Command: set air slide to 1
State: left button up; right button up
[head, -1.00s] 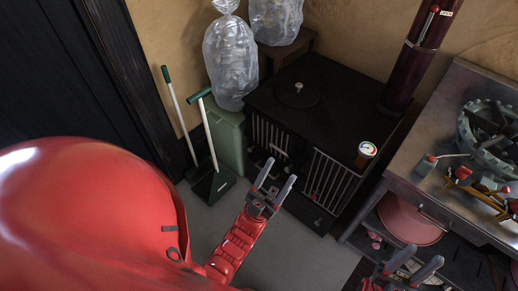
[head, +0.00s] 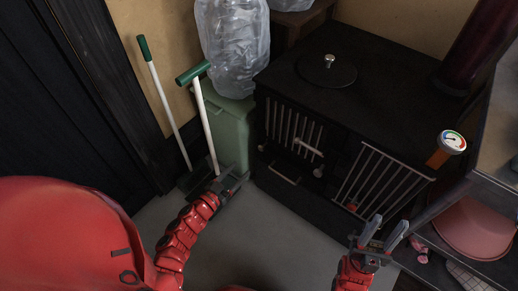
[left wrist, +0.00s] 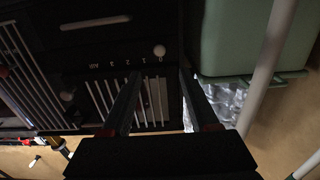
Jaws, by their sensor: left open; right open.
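The black stove (head: 345,75) has an air slide low on its front, with a small pale round knob (head: 262,148) at the end near the green bin. In the left wrist view, where the stove front appears upside down, the knob (left wrist: 159,51) sits at the end of a row of marks, beside what looks like the 0. The 1, 2, 3 and AIR marks lie to its left. My left gripper (head: 230,183) is open and empty, low before the stove's left side. My right gripper (head: 386,234) is open and empty.
A green bin (head: 232,135) with a clear plastic bag stands left of the stove. A green-handled pole (head: 207,125) rises close to my left gripper. The middle floor is clear.

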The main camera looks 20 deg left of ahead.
aim_at(260, 150)
pick_arm(q)
jog(key=b+x, duration=0.3)
jog(key=x, duration=1)
jog(key=shift+w+f, duration=0.1)
jog(key=shift+w, duration=0.05)
grip_shut()
jog(key=shift+d, duration=0.15)
dwell(0.7)
